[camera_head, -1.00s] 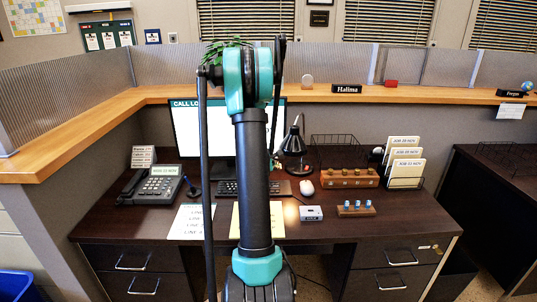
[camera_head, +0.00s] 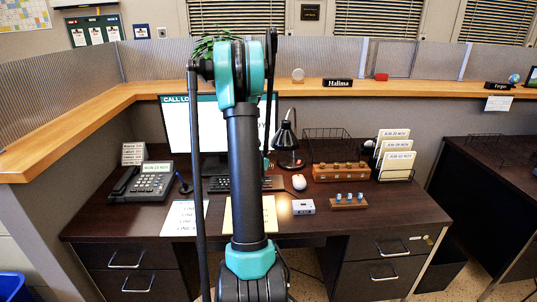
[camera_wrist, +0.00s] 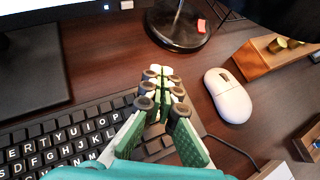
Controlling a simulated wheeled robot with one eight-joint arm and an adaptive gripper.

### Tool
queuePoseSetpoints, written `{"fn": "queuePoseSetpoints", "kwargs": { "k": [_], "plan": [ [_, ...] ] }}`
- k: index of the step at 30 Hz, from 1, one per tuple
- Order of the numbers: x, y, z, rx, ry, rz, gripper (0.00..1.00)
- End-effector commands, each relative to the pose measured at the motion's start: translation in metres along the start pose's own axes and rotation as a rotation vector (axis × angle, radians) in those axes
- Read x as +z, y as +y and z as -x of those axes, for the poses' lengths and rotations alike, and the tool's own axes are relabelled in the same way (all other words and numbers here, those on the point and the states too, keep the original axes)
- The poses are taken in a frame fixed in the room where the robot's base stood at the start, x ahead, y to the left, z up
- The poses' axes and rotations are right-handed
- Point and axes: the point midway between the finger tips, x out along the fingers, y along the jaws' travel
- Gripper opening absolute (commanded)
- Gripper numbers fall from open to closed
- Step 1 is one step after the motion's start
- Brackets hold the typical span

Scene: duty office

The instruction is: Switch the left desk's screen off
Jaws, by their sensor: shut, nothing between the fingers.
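The left desk (camera_head: 330,222) stands in front of me, below a "Halima" name sign. Its screen (camera_head: 178,128) is lit, with a "CALL LO..." heading, and my arm covers much of it. In the wrist view, the screen's lower edge (camera_wrist: 52,12) is at top left, with a small blue light on its dark bezel (camera_wrist: 107,7). My gripper (camera_wrist: 164,84) is shut and empty, above the right end of the keyboard (camera_wrist: 70,138), below and right of the screen's edge. In the head view my arm hides the gripper.
A black lamp (camera_head: 287,145) stands right of the screen; its base (camera_wrist: 180,28) is beyond my fingers. A white mouse (camera_wrist: 228,95) and a wooden holder (camera_wrist: 262,60) are to the right. A phone (camera_head: 154,181) is at left. A second desk (camera_head: 490,190) stands at right.

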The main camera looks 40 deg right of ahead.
Motion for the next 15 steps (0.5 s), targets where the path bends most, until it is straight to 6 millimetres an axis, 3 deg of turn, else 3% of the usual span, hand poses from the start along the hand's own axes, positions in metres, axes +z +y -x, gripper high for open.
{"fn": "queuePoseSetpoints", "kwargs": {
  "k": [8, 15],
  "plan": [
    [0.001, 0.001, -0.002, 0.000, 0.000, -0.002, 0.00],
    [0.012, 0.012, -0.017, 0.000, 0.000, -0.003, 0.00]
  ]
}}
